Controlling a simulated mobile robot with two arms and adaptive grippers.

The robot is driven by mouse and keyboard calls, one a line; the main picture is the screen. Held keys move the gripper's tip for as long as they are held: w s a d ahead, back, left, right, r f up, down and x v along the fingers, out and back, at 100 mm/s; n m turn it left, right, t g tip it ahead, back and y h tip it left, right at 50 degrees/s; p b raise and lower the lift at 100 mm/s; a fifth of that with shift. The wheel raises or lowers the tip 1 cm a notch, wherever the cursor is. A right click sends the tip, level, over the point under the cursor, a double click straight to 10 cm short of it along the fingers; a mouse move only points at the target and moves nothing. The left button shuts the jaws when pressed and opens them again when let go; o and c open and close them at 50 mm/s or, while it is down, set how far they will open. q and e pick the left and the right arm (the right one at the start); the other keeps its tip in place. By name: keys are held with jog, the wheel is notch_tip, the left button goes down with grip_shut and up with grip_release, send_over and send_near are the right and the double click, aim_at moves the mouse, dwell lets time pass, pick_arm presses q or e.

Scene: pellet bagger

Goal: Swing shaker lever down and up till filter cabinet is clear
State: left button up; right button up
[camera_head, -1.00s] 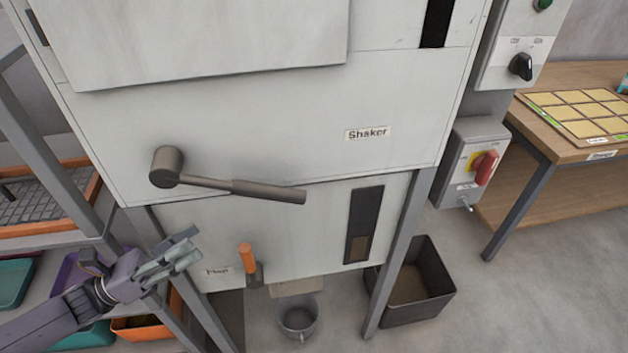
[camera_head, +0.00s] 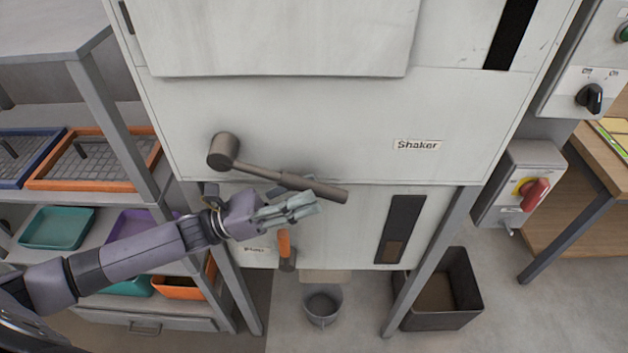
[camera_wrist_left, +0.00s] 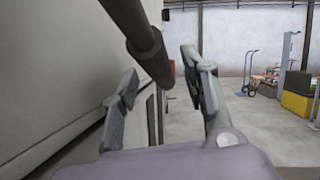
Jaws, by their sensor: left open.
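The shaker lever (camera_head: 285,178) is a dark grey bar on a round hub, on the front of the pale filter cabinet (camera_head: 300,115), left of the "Shaker" label (camera_head: 417,145). It points right and slightly down. My left gripper (camera_head: 302,206) is open just below the lever's outer half. In the left wrist view the lever (camera_wrist_left: 140,35) runs between and above the two spread fingers of the gripper (camera_wrist_left: 160,100); I cannot tell whether it touches them. A narrow dark window (camera_head: 402,225) is in the lower panel. My right gripper is not in view.
An orange-handled lever (camera_head: 284,245) is just below my left gripper. A bucket (camera_head: 322,307) and a dark bin (camera_head: 445,290) stand on the floor. Shelves with trays (camera_head: 57,228) are at left.

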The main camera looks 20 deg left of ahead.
pick_arm(q)
jog(key=shift+x, duration=1.25)
jog(key=shift+c, duration=0.3)
jog(key=c, duration=0.4)
grip_shut()
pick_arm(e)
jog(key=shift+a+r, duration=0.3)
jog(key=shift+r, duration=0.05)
